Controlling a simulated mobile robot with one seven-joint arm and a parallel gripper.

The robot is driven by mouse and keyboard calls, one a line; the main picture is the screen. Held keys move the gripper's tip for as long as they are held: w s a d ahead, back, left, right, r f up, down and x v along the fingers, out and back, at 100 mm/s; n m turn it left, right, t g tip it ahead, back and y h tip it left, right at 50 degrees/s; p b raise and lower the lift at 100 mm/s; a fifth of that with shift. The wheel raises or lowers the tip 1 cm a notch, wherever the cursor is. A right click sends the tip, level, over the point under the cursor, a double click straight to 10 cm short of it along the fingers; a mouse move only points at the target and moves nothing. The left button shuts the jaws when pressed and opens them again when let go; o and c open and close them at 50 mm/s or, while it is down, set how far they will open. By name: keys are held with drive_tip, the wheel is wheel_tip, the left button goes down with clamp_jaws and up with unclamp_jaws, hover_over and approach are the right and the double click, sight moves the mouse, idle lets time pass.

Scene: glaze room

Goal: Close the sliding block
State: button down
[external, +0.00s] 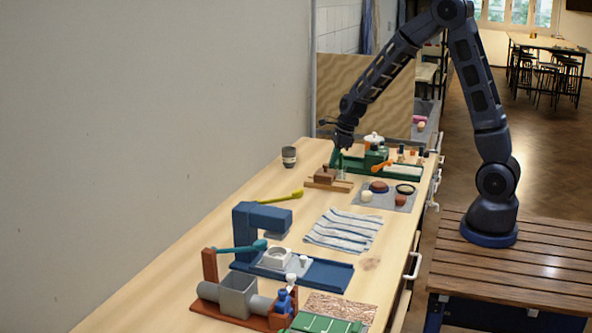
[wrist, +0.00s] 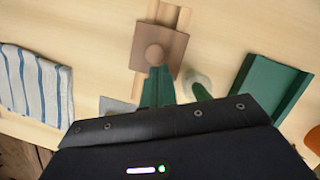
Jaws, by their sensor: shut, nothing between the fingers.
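The sliding block is a brown square block (wrist: 172,47) with a round knob on top. It sits on a pale wooden rail (wrist: 167,13), which shows on both sides of it. In the external view the brown block (external: 325,173) is on the rail (external: 341,186) near the far end of the table. My gripper (wrist: 158,72) has green fingers, shut and empty, with their tips close beside the knob. In the external view my gripper (external: 333,163) points down just above the block. I cannot tell whether the fingertips touch it.
A green tray-like fixture (wrist: 272,92) stands right of the block in the wrist view. A striped cloth (external: 344,231), a grey mat (external: 373,204) with small items, and a blue press (external: 247,235) are nearer. A dark cup (external: 289,157) stands by the wall.

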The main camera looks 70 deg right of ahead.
sight(323, 170)
drive_tip(key=w, duration=0.3)
drive_tip(key=shift+w, duration=0.5)
drive_tip(key=shift+r, duration=0.1)
